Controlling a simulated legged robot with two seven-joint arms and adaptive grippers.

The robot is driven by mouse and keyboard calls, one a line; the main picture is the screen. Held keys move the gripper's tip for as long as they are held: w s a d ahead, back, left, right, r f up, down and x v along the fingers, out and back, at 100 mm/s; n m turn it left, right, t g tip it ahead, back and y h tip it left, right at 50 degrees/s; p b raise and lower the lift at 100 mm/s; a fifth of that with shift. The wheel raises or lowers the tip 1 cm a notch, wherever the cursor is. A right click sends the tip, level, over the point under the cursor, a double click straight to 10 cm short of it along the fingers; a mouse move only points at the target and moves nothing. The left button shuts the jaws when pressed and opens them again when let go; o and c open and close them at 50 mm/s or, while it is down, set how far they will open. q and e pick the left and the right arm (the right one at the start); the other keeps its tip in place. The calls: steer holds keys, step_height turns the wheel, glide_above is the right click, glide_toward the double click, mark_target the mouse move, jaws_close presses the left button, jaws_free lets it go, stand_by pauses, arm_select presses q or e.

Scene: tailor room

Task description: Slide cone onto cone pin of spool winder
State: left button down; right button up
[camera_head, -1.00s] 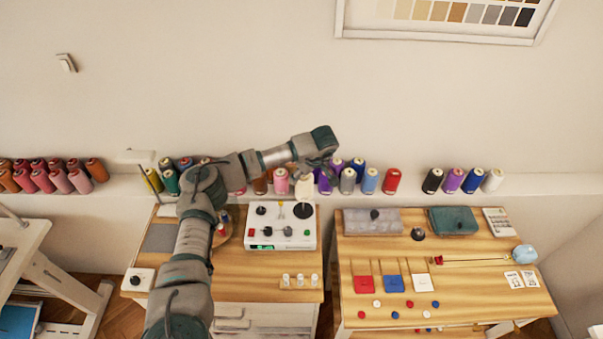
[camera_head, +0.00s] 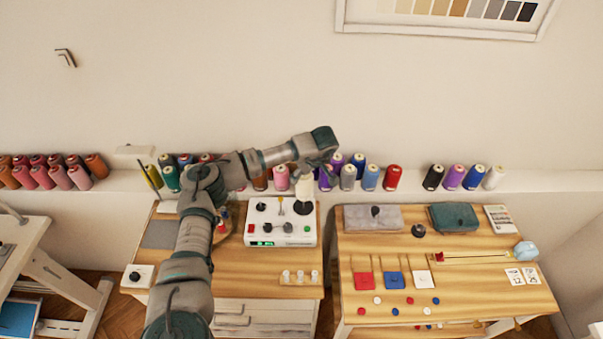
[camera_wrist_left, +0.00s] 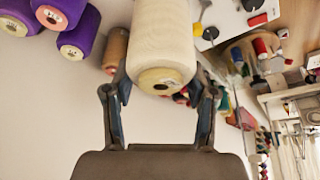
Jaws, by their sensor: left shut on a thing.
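My left gripper (camera_head: 316,168) is shut on a cream thread cone (camera_head: 305,189). In the left wrist view the cone (camera_wrist_left: 162,38) sits between the two fingers of the gripper (camera_wrist_left: 162,88), with its round end and small centre hole towards the camera. The spool winder (camera_head: 281,234) is a white box with knobs and a small green display on the left table. In the head view the cone is just above the winder's black disc (camera_head: 303,209) and overlaps its back edge. The cone pin cannot be made out; whether the cone touches the disc cannot be told. My right gripper is out of view.
Coloured thread cones line the wall ledge (camera_head: 420,181) behind the arm. Several small white spools (camera_head: 300,277) stand on a wooden holder before the winder. The right table (camera_head: 480,302) carries cases, cards and buttons; a gap separates the tables.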

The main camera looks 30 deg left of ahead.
arm_select(q)
steer(key=shift+f+b, duration=1.45)
steer(key=shift+f, duration=1.9)
steer(key=shift+c, duration=1.3)
jaws_free()
